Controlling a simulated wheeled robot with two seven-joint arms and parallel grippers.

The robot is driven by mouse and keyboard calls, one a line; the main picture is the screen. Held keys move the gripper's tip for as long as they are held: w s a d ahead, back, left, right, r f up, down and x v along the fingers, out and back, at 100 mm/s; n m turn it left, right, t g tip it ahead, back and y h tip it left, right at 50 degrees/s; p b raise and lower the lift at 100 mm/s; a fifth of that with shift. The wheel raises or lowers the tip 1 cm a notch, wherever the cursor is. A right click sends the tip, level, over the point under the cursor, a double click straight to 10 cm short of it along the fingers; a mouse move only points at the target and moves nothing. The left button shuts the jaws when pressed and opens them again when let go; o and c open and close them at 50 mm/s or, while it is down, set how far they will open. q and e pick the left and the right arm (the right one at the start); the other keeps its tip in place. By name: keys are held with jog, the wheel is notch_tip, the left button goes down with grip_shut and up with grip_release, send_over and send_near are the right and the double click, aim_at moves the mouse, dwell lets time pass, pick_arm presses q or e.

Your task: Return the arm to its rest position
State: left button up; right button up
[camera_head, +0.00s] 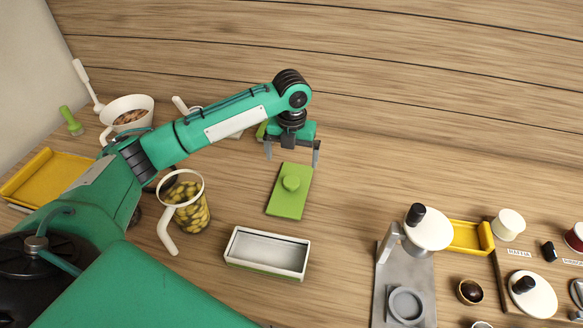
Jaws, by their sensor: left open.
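My left arm, green with black joints, reaches in from the lower left across the table. Its left gripper (292,157) points down and is open, with its two grey fingers apart and nothing between them. In the picture it is just above the far end of a flat green lid (290,203) with a round knob. The lid lies on the wooden table, apart from the fingers as far as I can tell. An open white rectangular box (268,252) stands nearer to me and looks empty. My right gripper is not in view.
A glass jug (186,205) of olives stands beside my forearm. A white bowl (128,112) and a yellow tray (48,177) are at the left. A grey metal stand (402,285), a yellow scoop (470,237) and several small pots are at the right. The table's far middle is clear.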

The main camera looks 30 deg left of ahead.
pick_arm(q)
jog(key=shift+r, duration=0.25)
dwell(0.3)
